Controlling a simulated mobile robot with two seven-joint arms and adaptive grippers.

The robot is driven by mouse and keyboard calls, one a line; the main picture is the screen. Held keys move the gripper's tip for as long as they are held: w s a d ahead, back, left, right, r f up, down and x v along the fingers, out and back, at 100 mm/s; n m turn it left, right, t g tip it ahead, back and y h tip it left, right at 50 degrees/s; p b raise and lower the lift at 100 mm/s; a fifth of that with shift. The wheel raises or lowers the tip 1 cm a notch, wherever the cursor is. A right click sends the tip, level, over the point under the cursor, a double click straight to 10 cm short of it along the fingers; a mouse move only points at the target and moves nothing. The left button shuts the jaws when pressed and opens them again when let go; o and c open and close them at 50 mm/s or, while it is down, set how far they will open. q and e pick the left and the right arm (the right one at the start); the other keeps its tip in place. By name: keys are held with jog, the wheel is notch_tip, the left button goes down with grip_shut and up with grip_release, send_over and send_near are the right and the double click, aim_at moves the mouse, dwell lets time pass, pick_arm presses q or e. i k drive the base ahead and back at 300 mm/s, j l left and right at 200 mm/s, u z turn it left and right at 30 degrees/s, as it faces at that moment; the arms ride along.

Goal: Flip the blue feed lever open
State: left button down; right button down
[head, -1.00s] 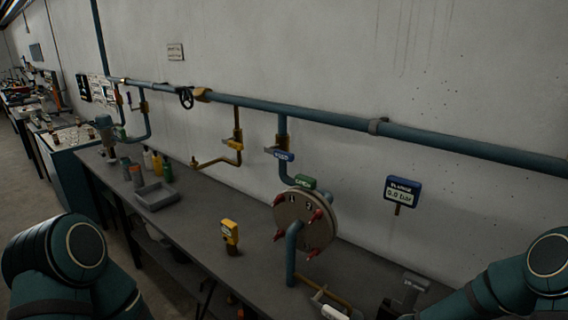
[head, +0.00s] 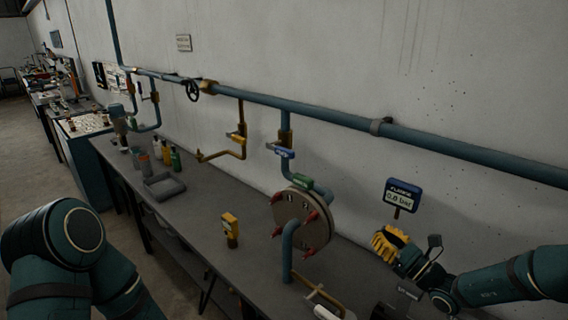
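The blue feed lever (head: 284,153) sits on a brass valve on the short pipe that drops from the long wall pipe, above the round flanged plate. The lever lies roughly crosswise to its vertical pipe. My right gripper (head: 386,243), with yellow fingers, is at the right, below the blue gauge and well apart from the lever. Its fingers are small and overlap, so I cannot tell whether they are open or shut. My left arm shows at the lower left, but its gripper is out of view.
A green tag or lever (head: 302,181) is just above the round plate (head: 300,222) with red clamps. A yellow lever (head: 236,137) is on the brass pipe to the left.

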aim_at(279, 150)
jog(key=l+u, duration=0.1)
jog(key=l, duration=0.2)
jog(key=i+l+u, duration=0.15)
jog(key=l, duration=0.15)
jog(key=i+j, duration=0.75)
jog(key=j, duration=0.1)
